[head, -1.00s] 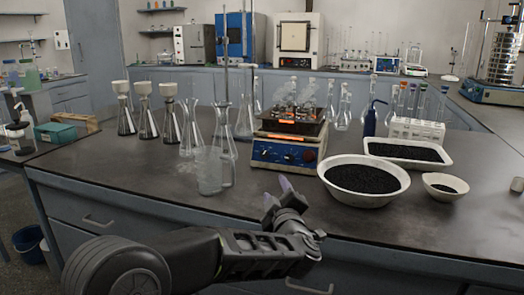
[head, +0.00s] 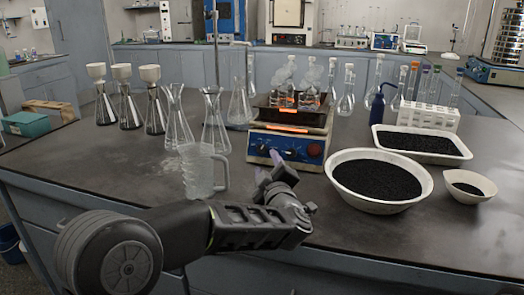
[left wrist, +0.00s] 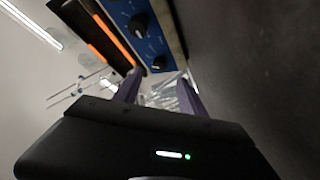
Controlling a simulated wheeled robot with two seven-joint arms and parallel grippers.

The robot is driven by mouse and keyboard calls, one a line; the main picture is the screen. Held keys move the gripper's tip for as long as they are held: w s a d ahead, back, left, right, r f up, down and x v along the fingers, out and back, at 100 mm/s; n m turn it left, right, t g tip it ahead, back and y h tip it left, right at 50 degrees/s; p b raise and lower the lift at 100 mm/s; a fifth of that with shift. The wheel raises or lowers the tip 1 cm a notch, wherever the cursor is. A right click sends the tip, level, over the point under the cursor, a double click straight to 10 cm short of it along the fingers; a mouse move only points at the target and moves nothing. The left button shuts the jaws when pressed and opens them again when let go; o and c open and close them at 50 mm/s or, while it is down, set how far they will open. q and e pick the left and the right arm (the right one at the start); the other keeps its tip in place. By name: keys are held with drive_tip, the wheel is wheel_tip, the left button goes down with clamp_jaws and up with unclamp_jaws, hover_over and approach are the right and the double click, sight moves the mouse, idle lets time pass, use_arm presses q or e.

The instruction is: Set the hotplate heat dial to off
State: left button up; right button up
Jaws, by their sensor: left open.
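The hotplate (head: 318,134) stands on the bench with glowing orange strips and flasks on top. Its blue front panel carries dark dials and a small red mark (head: 314,150). My left gripper (head: 268,167) is open and empty just in front of the panel, hiding part of its lower left. In the left wrist view, two black dials with white pointer marks show on the panel, an upper dial (left wrist: 138,25) and a lower dial (left wrist: 158,62). The open fingers (left wrist: 158,80) lie near the lower dial, apparently not gripping it. Which dial is for heat is unreadable. My right gripper is out of view.
A glass beaker with a handle (head: 202,171) and conical flasks (head: 215,128) stand left of the hotplate. A white bowl of black grains (head: 345,187) and a white tray (head: 465,153) lie right. A blue wash bottle (head: 375,117) stands behind the bowl.

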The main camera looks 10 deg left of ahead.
sight(262, 150)
use_arm(q)
drive_tip(key=shift+w, duration=0.1)
drive_tip(key=x, duration=0.7)
drive_tip(key=shift+w+a, duration=0.15)
drive_tip(key=shift+w, duration=0.15)
clamp_jaws()
idle(0.4)
